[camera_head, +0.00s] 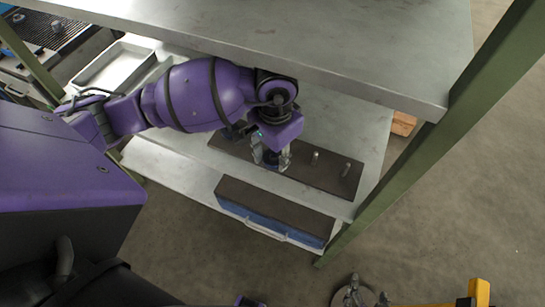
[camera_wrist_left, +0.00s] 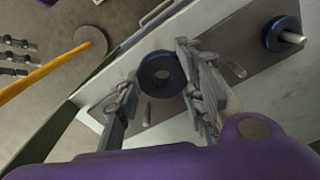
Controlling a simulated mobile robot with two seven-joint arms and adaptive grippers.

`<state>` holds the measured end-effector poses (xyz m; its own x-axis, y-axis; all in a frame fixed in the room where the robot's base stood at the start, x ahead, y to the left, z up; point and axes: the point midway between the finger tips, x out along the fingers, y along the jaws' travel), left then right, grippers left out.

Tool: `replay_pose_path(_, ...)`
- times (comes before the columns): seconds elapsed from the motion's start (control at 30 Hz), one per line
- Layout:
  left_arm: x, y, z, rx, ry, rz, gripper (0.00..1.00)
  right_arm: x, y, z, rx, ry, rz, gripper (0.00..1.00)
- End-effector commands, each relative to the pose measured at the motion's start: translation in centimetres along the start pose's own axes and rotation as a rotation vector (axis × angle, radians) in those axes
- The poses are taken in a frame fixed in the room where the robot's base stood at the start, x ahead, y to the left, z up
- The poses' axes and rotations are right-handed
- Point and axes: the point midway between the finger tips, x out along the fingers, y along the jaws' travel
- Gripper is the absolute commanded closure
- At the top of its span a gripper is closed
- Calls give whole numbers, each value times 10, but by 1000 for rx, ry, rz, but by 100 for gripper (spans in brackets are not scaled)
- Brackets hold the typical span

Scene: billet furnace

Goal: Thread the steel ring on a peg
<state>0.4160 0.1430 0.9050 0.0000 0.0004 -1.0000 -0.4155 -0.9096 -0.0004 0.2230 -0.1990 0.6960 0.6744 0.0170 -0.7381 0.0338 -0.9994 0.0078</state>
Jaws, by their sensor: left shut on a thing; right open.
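My left gripper (camera_head: 271,158) reaches in under the upper shelf, over a dark board (camera_head: 330,179) with upright pegs. A second blue ring (camera_wrist_left: 272,36) sits around a peg (camera_wrist_left: 293,37) at the upper right. The head view shows two bare pegs (camera_head: 315,158) (camera_head: 346,170).
A grey shelf (camera_head: 330,45) overhangs the board, and a green post (camera_head: 430,135) stands to the right. A pale tray (camera_head: 113,65) is at the left. A yellow pole (camera_head: 479,291) stands lower right.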

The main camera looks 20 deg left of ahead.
Motion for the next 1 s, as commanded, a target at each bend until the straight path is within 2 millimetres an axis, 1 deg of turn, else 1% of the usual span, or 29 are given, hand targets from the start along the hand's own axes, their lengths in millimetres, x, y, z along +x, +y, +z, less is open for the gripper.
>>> replay_pose_path(0.17, 0, -4, -9, 0, 2, 1, 100, 1, 2, -2, -4, 5, 1, 42)
replay_pose_path(1.0, 1, -20, -47, 0, 2, 0, 100, 2, 1, 13, 12, -14, 9, 42)
